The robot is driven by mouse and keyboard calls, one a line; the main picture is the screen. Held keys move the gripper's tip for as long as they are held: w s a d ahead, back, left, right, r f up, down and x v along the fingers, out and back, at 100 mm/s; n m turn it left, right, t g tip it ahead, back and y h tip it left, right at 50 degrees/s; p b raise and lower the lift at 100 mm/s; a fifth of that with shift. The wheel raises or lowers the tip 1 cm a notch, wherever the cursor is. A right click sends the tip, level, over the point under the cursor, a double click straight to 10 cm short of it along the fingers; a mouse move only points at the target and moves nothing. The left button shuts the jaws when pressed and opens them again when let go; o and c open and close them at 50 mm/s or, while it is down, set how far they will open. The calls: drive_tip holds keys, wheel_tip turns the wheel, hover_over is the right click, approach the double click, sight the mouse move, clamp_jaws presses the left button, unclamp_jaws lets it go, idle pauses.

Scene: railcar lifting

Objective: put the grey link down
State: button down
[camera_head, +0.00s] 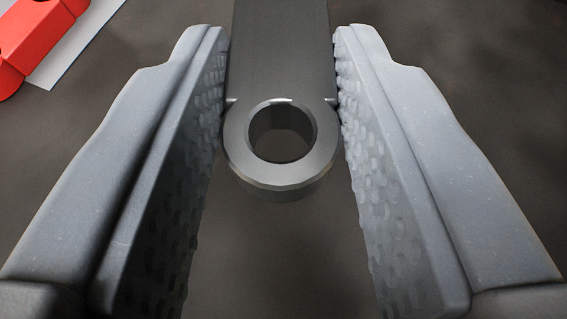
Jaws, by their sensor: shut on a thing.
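The grey link (280,60) is a dark metal bar with a round eye at its near end, and the hole in the eye faces me. It runs away from me to the top edge of the picture, so its far end is out of view. My gripper (282,50) is shut on the link, with one textured jaw on each side of it near the fingertips. The gap between the jaws nearer to me is empty below the eye. I cannot tell whether the link touches the surface beneath.
A red object (30,35) lies at the top left, partly cut off by the picture edge. It is on or beside a pale flat sheet (75,50) with a dark edge. The dark brown, mottled ground (480,100) looks clear to the right.

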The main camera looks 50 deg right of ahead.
sight(279, 161)
wheel_tip(279, 161, down, 4)
drive_tip(key=shift+r, duration=0.3)
drive_tip(key=c, duration=1.1)
unclamp_jaws()
drive_tip(key=v, duration=1)
drive_tip(key=shift+s+a+r, duration=0.1)
drive_tip(key=shift+s+a, duration=0.05)
drive_tip(key=shift+a, duration=0.1)
drive_tip(key=shift+s+a+r, duration=0.2)
drive_tip(key=shift+s+a, duration=0.25)
drive_tip(key=shift+s, duration=0.1)
